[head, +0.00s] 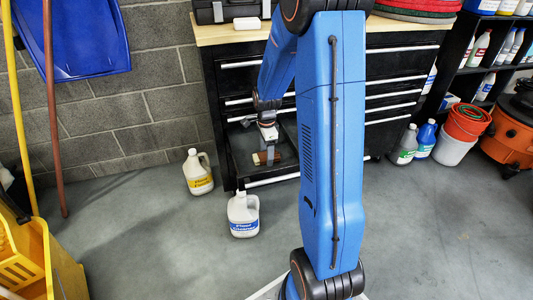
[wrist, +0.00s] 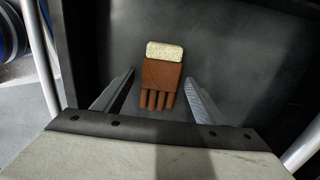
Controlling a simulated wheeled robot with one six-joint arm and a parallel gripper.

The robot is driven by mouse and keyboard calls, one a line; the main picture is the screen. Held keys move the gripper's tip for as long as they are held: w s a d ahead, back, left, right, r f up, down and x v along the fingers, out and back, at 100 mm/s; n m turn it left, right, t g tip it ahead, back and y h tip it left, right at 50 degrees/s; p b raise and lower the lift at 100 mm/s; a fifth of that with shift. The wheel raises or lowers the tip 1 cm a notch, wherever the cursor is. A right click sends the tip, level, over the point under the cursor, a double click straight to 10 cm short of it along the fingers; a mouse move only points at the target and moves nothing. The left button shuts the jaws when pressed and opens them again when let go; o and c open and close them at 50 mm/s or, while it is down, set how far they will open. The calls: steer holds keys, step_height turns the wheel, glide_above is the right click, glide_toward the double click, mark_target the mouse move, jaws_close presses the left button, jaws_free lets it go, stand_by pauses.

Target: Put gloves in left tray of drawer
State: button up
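A brown glove (wrist: 161,76) with a cream cuff lies flat on the dark floor of the open drawer (wrist: 230,40). In the head view the glove (head: 262,158) is a small brown patch inside the drawer (head: 272,181), which is pulled out low in the black cabinet. My gripper (wrist: 159,77) is open, with one finger on each side of the glove and a gap to it on both sides. In the head view my gripper (head: 268,143) points down into the drawer. A division between left and right trays cannot be made out.
A yellow-labelled jug (head: 199,173) and a blue-labelled jug (head: 243,216) stand on the floor left of and before the drawer. Closed drawers (head: 395,87) are above and to the right. A yellow mop bucket (head: 40,265) is at the left. Open floor lies between.

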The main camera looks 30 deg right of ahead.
step_height(320, 180, up, 12)
steer(key=s+a+r+n+t, duration=0.1)
steer(key=s+a+r+n, duration=0.4)
steer(key=s+r, duration=0.1)
steer(key=s+a+r+n+t, duration=0.2)
steer(key=s+a+n, duration=0.3)
steer(key=s+n, duration=0.3)
steer(key=s+a+r+n+t, duration=0.1)
steer(key=s+a+r+n, duration=0.2)
steer(key=s, duration=1.1)
steer(key=shift+s+a+r+n+t, duration=0.2)
steer(key=shift+a+r+n+t, duration=0.15)
steer(key=shift+a+n, duration=1.75)
steer(key=shift+d+n, duration=0.5)
steer(key=shift+d, duration=0.05)
